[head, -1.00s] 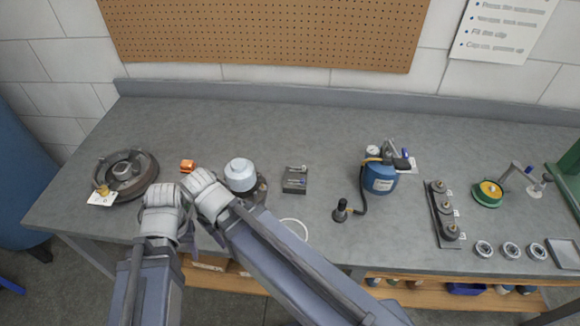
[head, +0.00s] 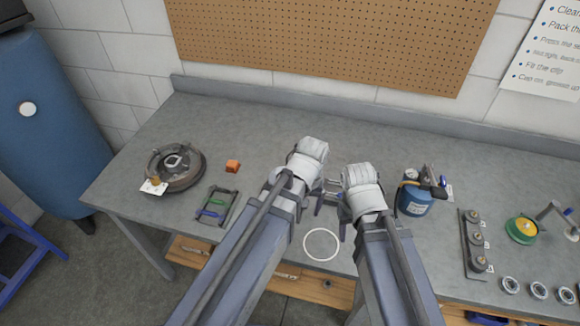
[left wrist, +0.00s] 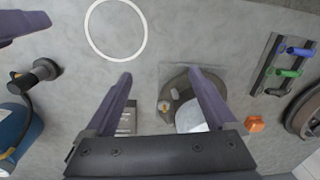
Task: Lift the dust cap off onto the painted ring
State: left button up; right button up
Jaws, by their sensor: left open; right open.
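The dust cap (left wrist: 188,118) is a pale white-blue piece in the left wrist view, largely covered by a finger and the palm of my left gripper. It sits on a dark round hub (left wrist: 172,88) on a grey plate. In the head view my arms hide both. My left gripper (left wrist: 160,75) is open over the bench, with the hub showing beyond and between its fingers; it also shows in the head view (head: 323,192). My right gripper (head: 346,211) is open close to its right. The painted ring (head: 322,244), a white outline, is empty near the bench's front edge.
A brake drum (head: 187,179), an orange block (head: 232,166) and a rack of coloured-handled tools (head: 202,216) stand left. A blue pump can (head: 414,202) stands right of my right gripper. A dark box (left wrist: 126,122) lies beside the hub.

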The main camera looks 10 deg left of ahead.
aim_at(282, 168)
pick_arm(q)
jog(key=w+a+r+n+p, duration=0.2)
jog(key=w+r+n+p, duration=0.1)
jog(key=r, duration=0.1)
jog(key=w+a+r+n+p, duration=0.3)
jog(key=r+n, duration=0.1)
jog(key=w+a+r+n+p, duration=0.3)
jog(key=r, duration=0.1)
jog(key=shift+w+n+h, duration=0.25)
jog(key=shift+n+h, duration=0.05)
jog(key=shift+h, duration=0.1)
pick_arm(e)
notch_tip(282, 168, up, 12)
pick_arm(q)
notch_tip(282, 168, down, 8)
jog(key=b, duration=0.7)
jog(key=shift+s+a+b, duration=0.1)
jog(key=shift+a+b, duration=0.05)
jog(key=shift+b, duration=0.25)
pick_arm(e)
notch_tip(282, 168, down, 8)
jog(key=shift+r, duration=0.1)
pick_arm(q)
grip_shut()
jog(key=shift+r, duration=0.1)
notch_tip(282, 168, up, 10)
jog(key=p, duration=1)
pick_arm(e)
notch_tip(282, 168, up, 10)
